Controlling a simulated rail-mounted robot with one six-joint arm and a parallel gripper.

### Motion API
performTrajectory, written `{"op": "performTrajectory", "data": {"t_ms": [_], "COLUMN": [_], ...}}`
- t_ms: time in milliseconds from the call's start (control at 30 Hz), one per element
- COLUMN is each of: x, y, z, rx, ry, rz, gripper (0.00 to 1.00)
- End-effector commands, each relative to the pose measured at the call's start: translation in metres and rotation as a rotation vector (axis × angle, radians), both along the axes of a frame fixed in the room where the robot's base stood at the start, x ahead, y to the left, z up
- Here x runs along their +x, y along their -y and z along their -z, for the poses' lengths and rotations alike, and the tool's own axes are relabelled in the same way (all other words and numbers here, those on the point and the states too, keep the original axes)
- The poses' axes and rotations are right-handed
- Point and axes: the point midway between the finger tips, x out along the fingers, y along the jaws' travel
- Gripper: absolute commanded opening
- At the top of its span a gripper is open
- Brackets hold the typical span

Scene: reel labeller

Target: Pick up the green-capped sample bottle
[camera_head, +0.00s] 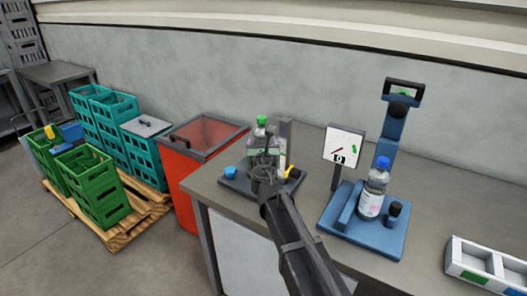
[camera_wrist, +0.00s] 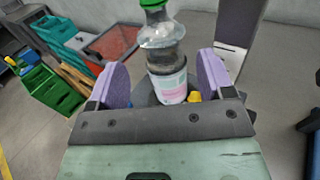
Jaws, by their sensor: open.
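The green-capped sample bottle (camera_wrist: 163,55) stands upright in the wrist view, clear with a white and pink label. In the head view its green cap (camera_head: 262,120) shows above my gripper, which hides much of its body. It stands at a dark stand (camera_head: 233,183) on the grey bench. My gripper (camera_wrist: 160,85) is open, with one purple pad on each side of the bottle in the wrist view. I cannot tell whether either pad touches it. A second bottle, blue-capped (camera_head: 372,190), stands on the blue fixture to the right.
The blue fixture (camera_head: 335,222) and a dial gauge (camera_head: 343,146) stand right of my arm. A white tray (camera_head: 458,262) lies at the right bench edge. A red bin (camera_head: 185,157) and green crates (camera_head: 95,190) on a pallet stand left.

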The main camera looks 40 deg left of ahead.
Motion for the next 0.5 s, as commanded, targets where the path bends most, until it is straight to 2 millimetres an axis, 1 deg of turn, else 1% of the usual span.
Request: {"op": "performTrajectory", "data": {"t_ms": [33, 100, 300, 367, 500], "x": [0.011, 0.019, 0.025, 0.032, 0.053], "y": [-0.010, -0.016, -0.020, -0.027, -0.046], "z": [0.000, 0.000, 0.000, 0.000, 0.000], "rx": [0.001, 0.002, 0.002, 0.002, 0.002], "ry": [-0.001, -0.001, -0.002, -0.002, -0.003], "rz": [0.001, 0.001, 0.002, 0.002, 0.003], "gripper": [0.74, 0.74, 0.74, 0.74, 0.74]}}
